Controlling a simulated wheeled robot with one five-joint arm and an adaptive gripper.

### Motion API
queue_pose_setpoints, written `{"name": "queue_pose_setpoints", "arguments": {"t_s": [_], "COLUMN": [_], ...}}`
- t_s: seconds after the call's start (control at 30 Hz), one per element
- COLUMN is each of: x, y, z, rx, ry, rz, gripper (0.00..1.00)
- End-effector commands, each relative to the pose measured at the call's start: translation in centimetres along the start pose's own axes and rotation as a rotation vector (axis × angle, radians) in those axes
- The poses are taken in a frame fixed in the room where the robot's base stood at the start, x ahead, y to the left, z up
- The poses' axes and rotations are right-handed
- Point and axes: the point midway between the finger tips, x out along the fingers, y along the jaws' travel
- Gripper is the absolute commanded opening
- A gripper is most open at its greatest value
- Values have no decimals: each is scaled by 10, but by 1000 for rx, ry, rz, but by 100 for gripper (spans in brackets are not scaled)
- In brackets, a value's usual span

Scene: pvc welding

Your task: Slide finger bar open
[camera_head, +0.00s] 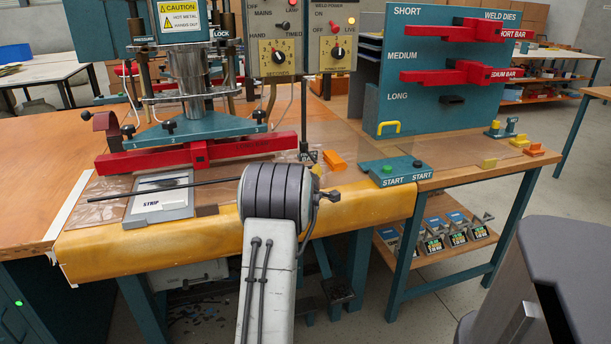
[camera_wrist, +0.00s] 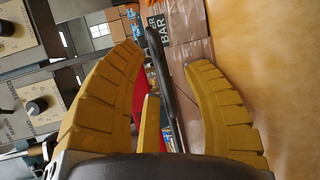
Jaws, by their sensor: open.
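A dark upright bar (camera_head: 304,118), which I take for the finger bar, stands at the right end of the red press bar, with a small label at its foot. In the wrist view, a label ending in "BAR" shows near the top, and a dark bar (camera_wrist: 160,85) runs down between the fingers. My gripper (camera_wrist: 165,55) has its yellow fingers spread on both sides of that dark bar. I see no clear grip on it, and cannot tell whether a finger touches it. In the head view my wrist hides most of the gripper.
The red press bar (camera_head: 200,153) lies across the machine, left of the dark bar. Dial boxes (camera_head: 276,57) stand above. An orange block (camera_head: 334,160) and a teal START box (camera_head: 396,171) sit to the right. A yellow padded edge (camera_head: 150,245) runs along the front.

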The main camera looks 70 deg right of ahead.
Motion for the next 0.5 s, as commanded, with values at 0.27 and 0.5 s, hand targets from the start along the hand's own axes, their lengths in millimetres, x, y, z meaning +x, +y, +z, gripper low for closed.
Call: {"name": "queue_pose_setpoints", "arguments": {"t_s": [0.27, 0.5], "x": [0, 0], "y": [0, 0], "z": [0, 0], "rx": [0, 0], "ry": [0, 0], "rz": [0, 0], "gripper": [32, 11]}}
